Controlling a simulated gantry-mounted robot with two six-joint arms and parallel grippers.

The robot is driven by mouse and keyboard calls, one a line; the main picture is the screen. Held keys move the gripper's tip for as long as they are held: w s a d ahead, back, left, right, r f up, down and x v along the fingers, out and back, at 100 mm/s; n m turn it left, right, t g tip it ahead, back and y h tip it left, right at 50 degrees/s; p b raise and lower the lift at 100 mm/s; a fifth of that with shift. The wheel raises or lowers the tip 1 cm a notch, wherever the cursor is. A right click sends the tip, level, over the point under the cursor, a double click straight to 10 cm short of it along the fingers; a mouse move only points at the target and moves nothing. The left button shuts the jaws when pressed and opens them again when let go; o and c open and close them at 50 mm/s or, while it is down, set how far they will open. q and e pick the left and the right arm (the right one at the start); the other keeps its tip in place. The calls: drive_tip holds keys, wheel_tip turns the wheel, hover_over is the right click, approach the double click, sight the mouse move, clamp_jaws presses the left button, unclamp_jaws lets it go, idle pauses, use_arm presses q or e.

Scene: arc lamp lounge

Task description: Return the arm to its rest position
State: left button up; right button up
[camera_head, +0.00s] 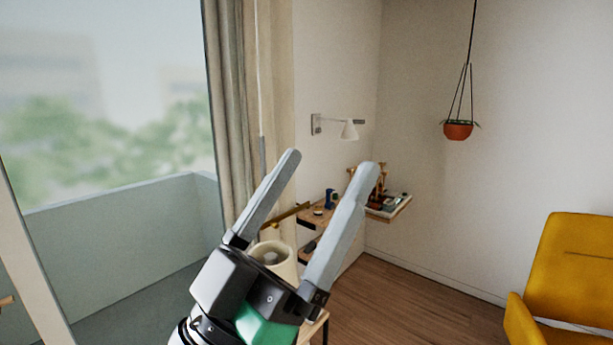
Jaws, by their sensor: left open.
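My left gripper (325,165) rises from the bottom of the view, its two long grey fingers spread apart and nothing between the tips. The dark wrist below it carries a green part. The fingers point up and to the right, in front of the curtain edge and the wall shelf. My right gripper is not in view.
A wall shelf (403,206) with several small objects stands behind the fingers. A cream cylindrical object (284,262) shows between them. A wall lamp (349,130), a hanging orange pot (458,131) and a yellow armchair (575,265) are farther off. Wood floor lies clear at centre right.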

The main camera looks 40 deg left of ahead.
use_arm(q)
wheel_tip(320, 180, up, 26)
drive_tip(key=s+d+m+h+p, duration=0.1)
drive_tip(key=s+p, duration=0.1)
drive_tip(key=p, duration=2.2)
drive_tip(key=shift+t+h+p, duration=0.3)
drive_tip(key=shift+p, duration=0.1)
drive_tip(key=shift+r, duration=0.1)
